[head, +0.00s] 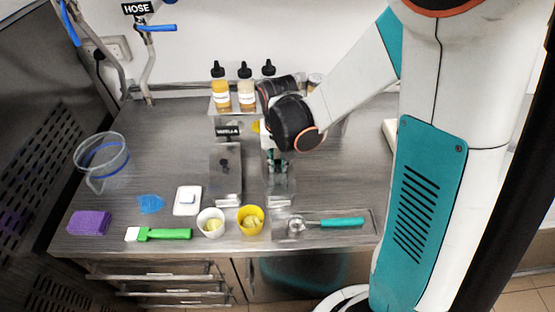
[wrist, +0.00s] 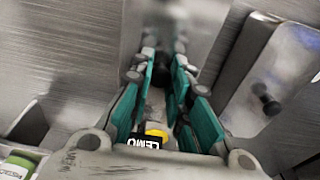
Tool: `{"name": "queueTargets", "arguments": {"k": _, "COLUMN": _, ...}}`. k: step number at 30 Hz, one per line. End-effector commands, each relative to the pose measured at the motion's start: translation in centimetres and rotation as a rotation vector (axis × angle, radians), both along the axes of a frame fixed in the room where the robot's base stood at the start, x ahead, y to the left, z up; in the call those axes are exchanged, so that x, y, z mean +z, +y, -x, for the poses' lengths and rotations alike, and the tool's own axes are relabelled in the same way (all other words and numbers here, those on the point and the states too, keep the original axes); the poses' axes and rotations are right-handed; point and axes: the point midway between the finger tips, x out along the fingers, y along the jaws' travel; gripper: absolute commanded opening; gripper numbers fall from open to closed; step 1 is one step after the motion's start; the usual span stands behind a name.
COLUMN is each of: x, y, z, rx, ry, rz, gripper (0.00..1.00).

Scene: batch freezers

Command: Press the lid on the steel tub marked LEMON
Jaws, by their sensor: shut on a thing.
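My gripper (wrist: 163,72) has teal-padded fingers closed around a black knob (wrist: 162,66) in the wrist view; the knob looks like a lid's handle. A black label reading "LEMO" (wrist: 146,143), partly cut off, shows between the fingers, with a yellow piece (wrist: 157,132) beside it. In the head view my gripper (head: 277,166) is low over a steel tub (head: 281,188) right of the VANILLA tub. My wrist covers this tub's label and much of its top. The lid is blurred in the wrist view, so I cannot tell whether it is seated.
The lidded steel tub (head: 226,180) with the VANILLA sign (head: 228,132) stands close left. Bottles (head: 245,92) stand behind. In front are a white cup (head: 211,224), a yellow cup (head: 251,221) and a scoop (head: 335,222) on a tray. A clear jug (head: 100,165) is far left.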

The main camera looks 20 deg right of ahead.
Motion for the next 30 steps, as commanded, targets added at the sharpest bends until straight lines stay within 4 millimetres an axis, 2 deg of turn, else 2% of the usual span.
{"name": "queueTargets", "arguments": {"k": 13, "x": -0.04, "y": 0.0, "z": 0.0, "rx": 0.0, "ry": 0.0, "rz": 0.0, "gripper": 0.0}}
{"name": "queueTargets", "arguments": {"k": 14, "x": -0.04, "y": 0.0, "z": 0.0, "rx": 0.0, "ry": 0.0, "rz": 0.0, "gripper": 0.21}}
{"name": "queueTargets", "arguments": {"k": 16, "x": -0.04, "y": 0.0, "z": 0.0, "rx": 0.0, "ry": 0.0, "rz": 0.0, "gripper": 0.37}}
{"name": "queueTargets", "arguments": {"k": 17, "x": -0.04, "y": 0.0, "z": 0.0, "rx": 0.0, "ry": 0.0, "rz": 0.0, "gripper": 0.4}}
{"name": "queueTargets", "arguments": {"k": 24, "x": -0.05, "y": 0.0, "z": -0.01, "rx": 0.0, "ry": 0.0, "rz": 0.0, "gripper": 0.4}}
{"name": "queueTargets", "arguments": {"k": 27, "x": -0.05, "y": 0.01, "z": -0.01, "rx": 0.0, "ry": 0.0, "rz": 0.0, "gripper": 0.59}}
{"name": "queueTargets", "arguments": {"k": 30, "x": -0.05, "y": 0.0, "z": -0.01, "rx": 0.0, "ry": 0.0, "rz": 0.0, "gripper": 0.6}}
